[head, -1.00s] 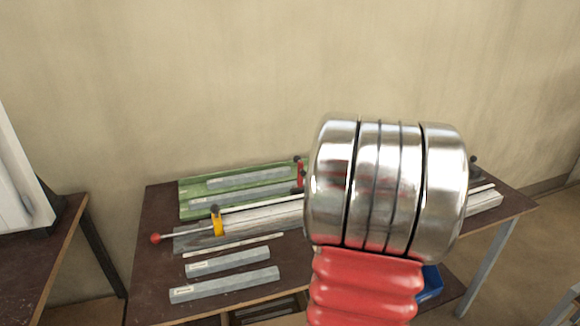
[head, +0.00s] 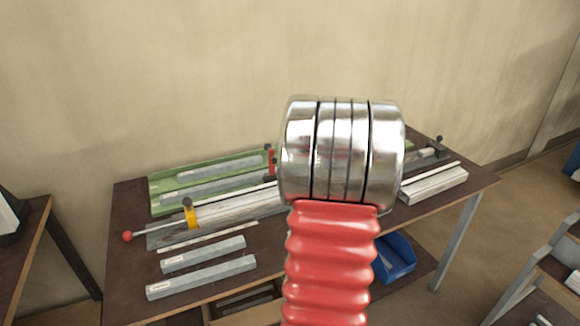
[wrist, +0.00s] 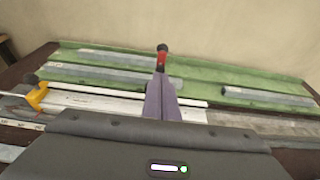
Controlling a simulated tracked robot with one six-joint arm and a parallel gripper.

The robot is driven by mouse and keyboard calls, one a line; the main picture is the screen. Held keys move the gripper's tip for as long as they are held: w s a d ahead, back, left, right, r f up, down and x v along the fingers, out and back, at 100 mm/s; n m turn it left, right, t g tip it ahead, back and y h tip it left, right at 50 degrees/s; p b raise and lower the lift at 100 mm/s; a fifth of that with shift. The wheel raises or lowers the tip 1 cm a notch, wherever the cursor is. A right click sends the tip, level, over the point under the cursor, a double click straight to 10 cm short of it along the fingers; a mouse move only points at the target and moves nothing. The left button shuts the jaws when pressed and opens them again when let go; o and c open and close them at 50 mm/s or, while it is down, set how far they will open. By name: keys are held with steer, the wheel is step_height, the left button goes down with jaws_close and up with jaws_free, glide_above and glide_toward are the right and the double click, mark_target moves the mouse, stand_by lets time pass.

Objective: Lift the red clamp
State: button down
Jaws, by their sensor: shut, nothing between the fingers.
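The red clamp (head: 270,160) with a dark knob stands at the edge of the green tray (head: 160,208) on the bench, just left of my arm in the head view. In the wrist view the red clamp (wrist: 162,62) shows upright, straight beyond the fingertips. My gripper (wrist: 161,78) is shut and empty, its purple fingers together and pointing at the clamp. The fingers overlap the clamp's lower part in the picture; I cannot tell whether they touch it. In the head view my arm hides the gripper.
A yellow clamp (head: 192,217) and a lever with a red ball (head: 127,236) are on the bench's left. Grey bars (head: 202,277) lie at the front and in the green tray. A blue bin (head: 395,258) is below. The bench's front left corner is clear.

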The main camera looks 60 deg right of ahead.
glide_toward(271, 153)
steer(key=x, duration=0.4)
steer(key=shift+w+d+f, duration=0.15)
steer(key=shift+w+f, duration=0.1)
steer(key=shift+w+d, duration=0.35)
steer(key=shift+w, duration=0.2)
